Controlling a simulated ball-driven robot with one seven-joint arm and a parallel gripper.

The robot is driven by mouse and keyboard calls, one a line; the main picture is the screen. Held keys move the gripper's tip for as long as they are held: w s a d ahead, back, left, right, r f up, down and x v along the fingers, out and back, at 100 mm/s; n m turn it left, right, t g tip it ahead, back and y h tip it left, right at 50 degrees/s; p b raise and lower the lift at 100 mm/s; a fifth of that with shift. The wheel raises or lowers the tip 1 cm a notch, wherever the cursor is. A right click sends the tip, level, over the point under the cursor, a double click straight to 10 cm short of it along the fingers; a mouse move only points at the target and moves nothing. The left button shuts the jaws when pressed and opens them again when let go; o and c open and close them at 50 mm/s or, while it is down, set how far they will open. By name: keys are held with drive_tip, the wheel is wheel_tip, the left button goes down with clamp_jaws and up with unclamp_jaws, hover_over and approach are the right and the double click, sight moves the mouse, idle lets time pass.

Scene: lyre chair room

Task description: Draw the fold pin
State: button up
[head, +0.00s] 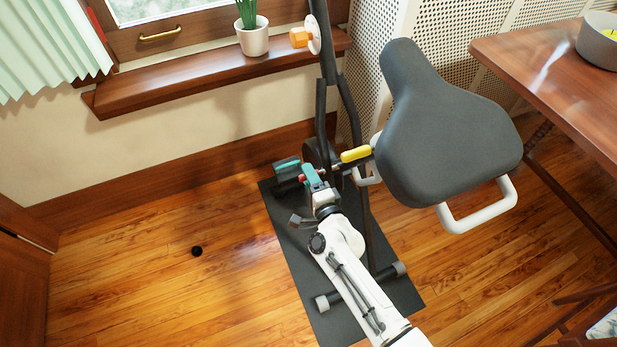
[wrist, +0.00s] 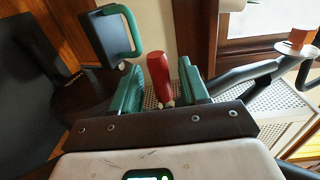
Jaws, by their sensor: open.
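An exercise bike with a dark grey seat (head: 440,125) stands on a dark mat (head: 325,325). A red handle (head: 306,171) sits low on its frame, and a yellow handle (head: 356,154) lies to its right. I cannot tell from its look which is the fold pin. My gripper (head: 313,179) is low at the frame beside the red handle. In the wrist view the red handle (wrist: 186,82) stands upright between the teal fingers of my open gripper (wrist: 176,78), closer to the right finger. The base of the red handle is partly hidden.
A teal-edged pedal (head: 287,165) lies just left of the gripper and shows at upper left in the wrist view (wrist: 125,30). A white seat handle (head: 480,213) and a wooden table (head: 545,60) are on the right. A small black round thing (head: 197,251) lies on the open floor.

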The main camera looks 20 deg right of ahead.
drive_tip(key=shift+w, duration=0.4)
clamp_jaws()
idle(0.4)
